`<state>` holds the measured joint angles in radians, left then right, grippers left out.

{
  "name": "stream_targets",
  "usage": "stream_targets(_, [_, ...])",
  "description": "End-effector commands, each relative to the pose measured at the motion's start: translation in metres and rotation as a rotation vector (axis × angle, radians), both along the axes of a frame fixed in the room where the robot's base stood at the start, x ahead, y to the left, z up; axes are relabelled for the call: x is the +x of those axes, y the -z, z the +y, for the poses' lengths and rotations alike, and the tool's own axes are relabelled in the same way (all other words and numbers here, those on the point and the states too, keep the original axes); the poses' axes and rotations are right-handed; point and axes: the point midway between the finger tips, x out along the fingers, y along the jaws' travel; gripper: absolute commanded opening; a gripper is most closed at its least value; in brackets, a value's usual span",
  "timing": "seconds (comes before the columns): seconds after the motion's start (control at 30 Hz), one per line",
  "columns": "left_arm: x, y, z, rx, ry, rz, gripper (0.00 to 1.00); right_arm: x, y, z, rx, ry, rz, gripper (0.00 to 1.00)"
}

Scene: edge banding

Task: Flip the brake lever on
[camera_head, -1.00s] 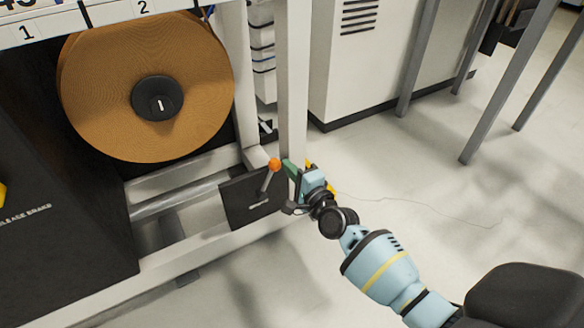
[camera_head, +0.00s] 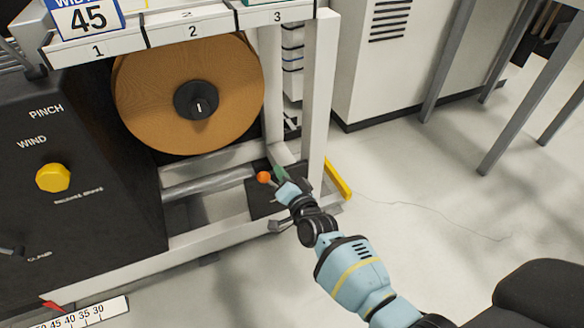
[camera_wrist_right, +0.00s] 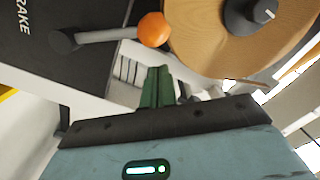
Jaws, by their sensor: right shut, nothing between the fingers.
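The brake lever has an orange ball knob (camera_head: 263,177) on a short grey rod, on a dark plate (camera_head: 262,203) low on the machine frame. My right gripper (camera_head: 281,174) is shut and empty, just right of the knob. In the right wrist view, its green fingers (camera_wrist_right: 157,86) are together below the orange knob (camera_wrist_right: 153,29), with a small gap in the picture. There the lever's rod (camera_wrist_right: 105,35) runs left to its pivot. My left gripper is out of view.
A large brown banding roll (camera_head: 190,110) hangs above the lever. A white frame post (camera_head: 319,90) stands close to my right gripper. A black control panel (camera_head: 75,185) with a yellow knob (camera_head: 52,177) is at left. Open floor (camera_head: 420,180) lies to the right.

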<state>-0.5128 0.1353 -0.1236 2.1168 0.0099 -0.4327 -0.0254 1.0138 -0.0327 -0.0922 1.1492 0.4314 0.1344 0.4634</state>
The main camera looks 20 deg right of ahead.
Motion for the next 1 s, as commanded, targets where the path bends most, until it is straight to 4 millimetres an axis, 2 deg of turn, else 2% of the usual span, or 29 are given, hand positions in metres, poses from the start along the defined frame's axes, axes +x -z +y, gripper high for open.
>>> stream_targets(0.13, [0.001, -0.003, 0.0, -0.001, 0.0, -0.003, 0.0, 0.0, 0.001, 0.011, -0.091, 0.0, 0.002, 0.0])
stream_targets(0.4, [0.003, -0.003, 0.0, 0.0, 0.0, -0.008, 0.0, 0.0, 0.005, 0.022, -0.09, 0.001, 0.001, 0.0])
stream_targets(1.0, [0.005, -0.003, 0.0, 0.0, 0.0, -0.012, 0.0, 0.0, 0.006, 0.026, -0.088, -0.001, 0.002, 0.0])
